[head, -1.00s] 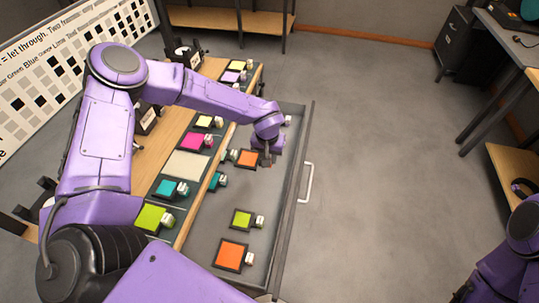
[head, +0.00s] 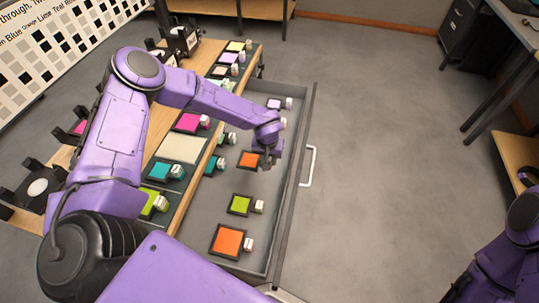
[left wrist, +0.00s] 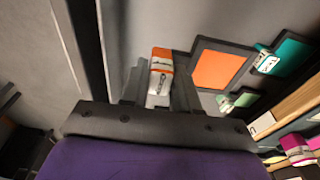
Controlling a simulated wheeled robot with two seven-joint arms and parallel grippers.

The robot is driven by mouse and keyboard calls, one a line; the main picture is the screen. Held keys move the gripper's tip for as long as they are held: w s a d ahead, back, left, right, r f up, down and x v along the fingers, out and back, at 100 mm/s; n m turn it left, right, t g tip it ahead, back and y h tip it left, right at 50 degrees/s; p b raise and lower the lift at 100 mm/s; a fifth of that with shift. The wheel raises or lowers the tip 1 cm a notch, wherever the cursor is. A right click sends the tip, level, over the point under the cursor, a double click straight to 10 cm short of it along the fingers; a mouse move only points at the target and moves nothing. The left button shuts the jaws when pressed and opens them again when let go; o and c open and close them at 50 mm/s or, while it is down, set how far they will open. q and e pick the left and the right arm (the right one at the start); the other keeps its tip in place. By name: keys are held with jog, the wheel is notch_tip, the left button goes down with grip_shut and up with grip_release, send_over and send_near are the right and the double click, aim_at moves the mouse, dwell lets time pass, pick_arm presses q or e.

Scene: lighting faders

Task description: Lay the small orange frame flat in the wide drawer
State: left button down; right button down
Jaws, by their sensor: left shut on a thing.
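The small orange frame (head: 248,161) has a dark border and a tab with an orange and white label. My left gripper (head: 265,163) is shut on that tab, which shows between the fingers in the left wrist view (left wrist: 160,78). The orange panel (left wrist: 218,68) lies beside the fingers there and looks about level. The frame is over the open wide drawer (head: 290,185); I cannot tell whether it touches the floor. My right gripper is out of view.
In the drawer, a lime frame (head: 240,204) and a larger orange frame (head: 229,241) lie nearer, and a lavender frame (head: 274,104) lies farther. Several coloured frames, including a magenta one (head: 188,122), lie on the bench. Bare drawer floor shows between the small orange and lime frames.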

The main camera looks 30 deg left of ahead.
pick_arm(q)
jog(key=shift+f+b, duration=1.65)
jog(key=shift+f, duration=1.4)
jog(key=shift+r, duration=0.1)
jog(key=shift+s+f+b, duration=0.1)
jog(key=shift+f+b, duration=0.65)
jog(key=shift+f, duration=0.65)
jog(key=c, duration=0.8)
grip_release()
jog(key=shift+r, duration=0.15)
jog(key=r+p, duration=0.3)
jog(key=r, duration=0.2)
jog(key=s+r+p, duration=0.1)
jog(key=r+p, duration=0.2)
jog(key=r, duration=0.3)
jog(key=r+p, duration=0.2)
jog(key=r, duration=0.4)
jog(key=shift+s+d+r+p, duration=0.15)
jog(key=shift+p, duration=0.25)
